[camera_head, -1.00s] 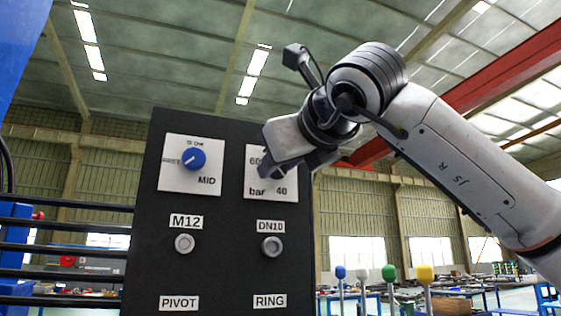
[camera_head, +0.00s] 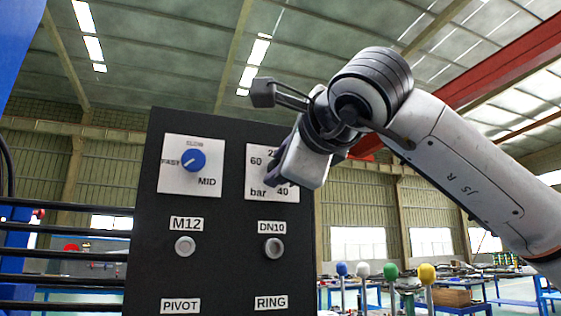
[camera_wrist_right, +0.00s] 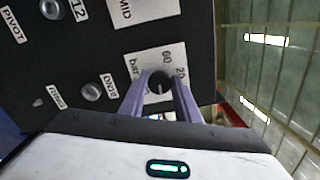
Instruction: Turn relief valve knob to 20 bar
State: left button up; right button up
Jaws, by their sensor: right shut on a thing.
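The relief valve knob (camera_wrist_right: 158,83) is dark and round and sits on a white plate marked 60, 20, bar and 40. In the wrist view it is between the purple fingers of my right gripper (camera_wrist_right: 158,94), which is shut on it. A small light mark shows on the knob's face, but I cannot read its setting surely. In the head view my right gripper (camera_head: 272,177) reaches the white plate (camera_head: 256,150) from the right and hides the knob and part of the 20. My left gripper is not in view.
The black panel (camera_head: 228,225) also carries a blue knob (camera_head: 193,160) marked FAST, SLOW and MID on the left. Below are grey round fittings labelled M12 (camera_head: 185,247) and DN10 (camera_head: 274,248). Several coloured ball-topped levers (camera_head: 390,272) stand at the lower right.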

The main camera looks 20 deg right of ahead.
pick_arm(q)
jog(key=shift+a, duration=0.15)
pick_arm(e)
jog(key=shift+n, duration=0.4)
jog(key=o, duration=1)
pick_arm(q)
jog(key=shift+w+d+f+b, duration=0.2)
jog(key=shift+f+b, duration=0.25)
jog(key=shift+b, duration=0.55)
pick_arm(e)
jog(key=s, duration=1)
jog(key=shift+s+d, duration=0.15)
jog(key=shift+s, duration=0.05)
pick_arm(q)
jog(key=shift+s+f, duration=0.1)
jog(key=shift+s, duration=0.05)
